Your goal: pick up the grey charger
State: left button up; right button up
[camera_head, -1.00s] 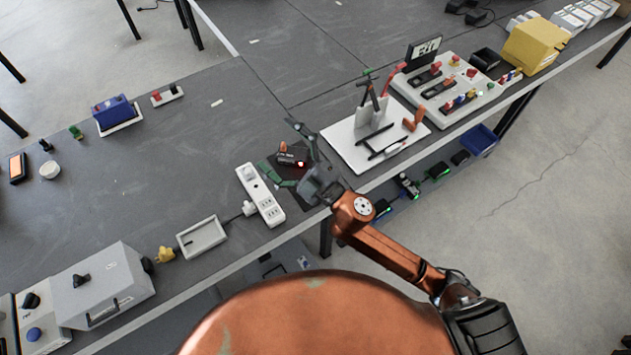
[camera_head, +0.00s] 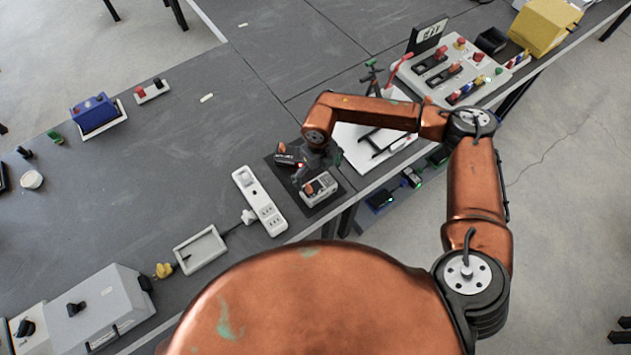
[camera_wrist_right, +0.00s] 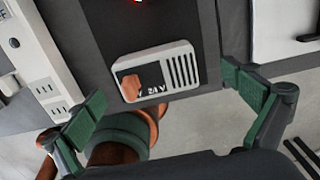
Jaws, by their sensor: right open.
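The grey charger (camera_head: 319,188) is a small pale grey box with an orange patch and vent slots. It lies on a dark mat (camera_head: 327,209) near the table's front edge. In the right wrist view the charger (camera_wrist_right: 157,72) shows its slotted top and "24 V" lettering. My right gripper (camera_wrist_right: 168,108) is open, its green-padded fingers spread to either side and apart from the charger. In the head view my right gripper (camera_head: 319,167) hangs just behind the charger and is partly hidden by its arm. My left gripper is out of view.
A black device with a red light (camera_head: 289,155) sits on the mat behind the charger. A white power strip (camera_head: 260,201) lies to the left. A white board (camera_head: 355,154) lies to the right, under my forearm. An empty grey tray (camera_head: 201,250) is farther left.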

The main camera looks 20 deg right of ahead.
aim_at(318, 186)
jog(key=shift+s+f, duration=0.25)
jog(key=shift+f, duration=0.25)
jog(key=shift+s+f, duration=0.1)
jog(key=shift+s, duration=0.25)
jog(key=shift+s+f, duration=0.25)
jog(key=shift+f, duration=0.55)
jog(key=f, duration=0.3)
jog(key=shift+w+a, duration=0.2)
jog(key=shift+s+f, duration=0.1)
jog(key=shift+f, duration=0.2)
jog(key=shift+c, duration=1.9)
jog(key=c, duration=1.2)
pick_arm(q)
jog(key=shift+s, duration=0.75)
pick_arm(e)
jog(key=shift+c, duration=0.2)
